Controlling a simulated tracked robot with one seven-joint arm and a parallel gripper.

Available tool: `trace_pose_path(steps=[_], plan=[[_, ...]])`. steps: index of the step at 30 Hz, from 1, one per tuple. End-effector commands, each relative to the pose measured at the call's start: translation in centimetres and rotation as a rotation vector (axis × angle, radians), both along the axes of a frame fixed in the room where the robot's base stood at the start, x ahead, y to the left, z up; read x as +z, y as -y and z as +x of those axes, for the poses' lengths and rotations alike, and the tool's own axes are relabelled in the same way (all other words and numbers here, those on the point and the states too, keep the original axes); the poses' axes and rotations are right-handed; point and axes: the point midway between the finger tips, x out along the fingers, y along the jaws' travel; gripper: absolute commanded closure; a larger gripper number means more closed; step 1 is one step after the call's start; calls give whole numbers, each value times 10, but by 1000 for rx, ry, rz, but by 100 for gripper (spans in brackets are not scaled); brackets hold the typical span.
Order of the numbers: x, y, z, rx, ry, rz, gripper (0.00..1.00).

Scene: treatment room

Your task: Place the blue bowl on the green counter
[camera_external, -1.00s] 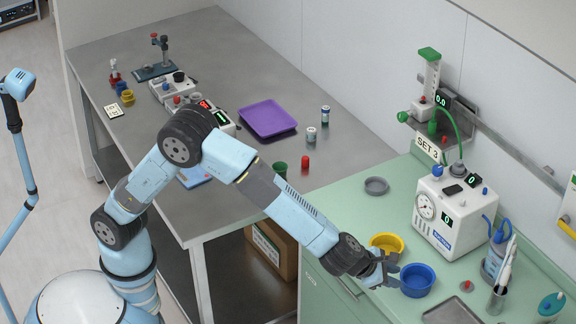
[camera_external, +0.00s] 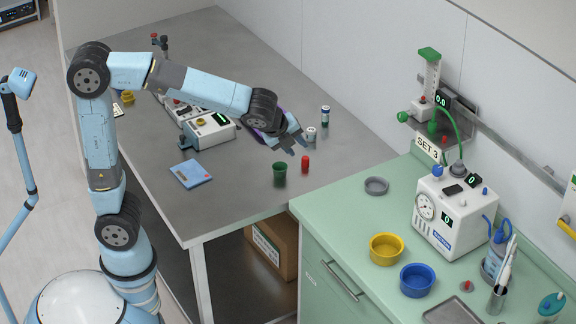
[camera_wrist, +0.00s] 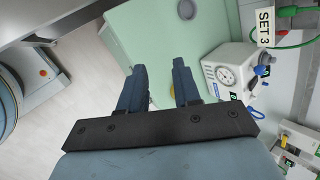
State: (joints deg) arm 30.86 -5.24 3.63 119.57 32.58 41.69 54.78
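The blue bowl (camera_external: 417,280) stands upright on the green counter (camera_external: 335,217), close to its front edge and just in front of the yellow bowl (camera_external: 386,249). My gripper (camera_external: 298,146) is up above the grey table, away from the bowl, near the red and green small items. Its two fingers are apart with nothing between them, as the wrist view (camera_wrist: 158,80) also shows. In the wrist view the blue bowl is hidden behind the gripper, and only a sliver of yellow shows between the fingers.
On the counter are a white machine (camera_external: 455,215), a grey round dish (camera_external: 376,186), a grey tray (camera_external: 452,311) and a metal cup (camera_external: 496,300). A green cup (camera_external: 279,174) and a red cylinder (camera_external: 305,164) stand on the grey table.

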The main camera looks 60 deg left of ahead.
Motion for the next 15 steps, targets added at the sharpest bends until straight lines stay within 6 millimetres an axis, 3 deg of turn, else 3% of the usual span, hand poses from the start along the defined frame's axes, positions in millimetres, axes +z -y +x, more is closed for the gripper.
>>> trace_pose_path(steps=[1, 6, 15], plan=[[6, -23, -14, 94, 2, -60, 68], [14, -78, -63, 406, -2, -265, 68], [13, -143, -158, 946, 8, -620, 68]])
